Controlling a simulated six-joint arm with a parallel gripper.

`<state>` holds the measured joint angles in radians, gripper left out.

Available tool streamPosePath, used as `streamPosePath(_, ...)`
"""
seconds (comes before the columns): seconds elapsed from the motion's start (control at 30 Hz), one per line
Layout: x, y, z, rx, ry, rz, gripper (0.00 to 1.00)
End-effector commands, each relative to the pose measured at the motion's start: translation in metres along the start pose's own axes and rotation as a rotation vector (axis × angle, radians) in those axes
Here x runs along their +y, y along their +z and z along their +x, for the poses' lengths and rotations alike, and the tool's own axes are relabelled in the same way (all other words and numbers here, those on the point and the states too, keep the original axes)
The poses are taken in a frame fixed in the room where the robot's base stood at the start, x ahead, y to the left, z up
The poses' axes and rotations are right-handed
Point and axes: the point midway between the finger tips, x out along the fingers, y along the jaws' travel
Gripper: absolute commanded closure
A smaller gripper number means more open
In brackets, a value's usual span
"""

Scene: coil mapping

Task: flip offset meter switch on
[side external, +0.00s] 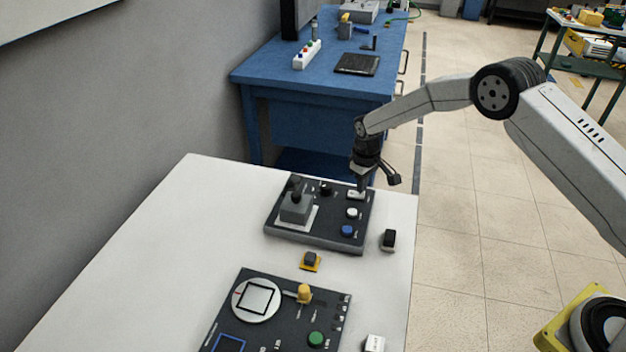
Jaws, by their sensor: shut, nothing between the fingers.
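A dark control panel (322,238) lies on the white table. It carries a grey block with a dark knob (295,205) on its left, a small black knob (326,190) at the back, a white button (352,213) and a blue button (347,231) on its right. My gripper (361,190) points down at the panel's back right corner, shut, with its tips at or just above a small white switch-like piece (353,195). I cannot tell whether they touch, nor which way the switch is set. Labels are too small to read.
A second dark panel (270,318) with a round white dial, yellow knob and green button lies in front. A small yellow-based block (310,262), a black-and-white block (388,240) and a white block (374,343) stand nearby. The white table (170,235) is clear at left.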

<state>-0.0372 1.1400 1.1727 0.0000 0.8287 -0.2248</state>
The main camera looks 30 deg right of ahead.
Motion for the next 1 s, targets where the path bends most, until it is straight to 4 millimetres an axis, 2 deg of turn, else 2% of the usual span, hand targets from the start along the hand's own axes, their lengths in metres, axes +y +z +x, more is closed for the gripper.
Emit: streamPosePath(1.0,0.0,0.0,0.011,0.0,0.0,0.0,1.0)
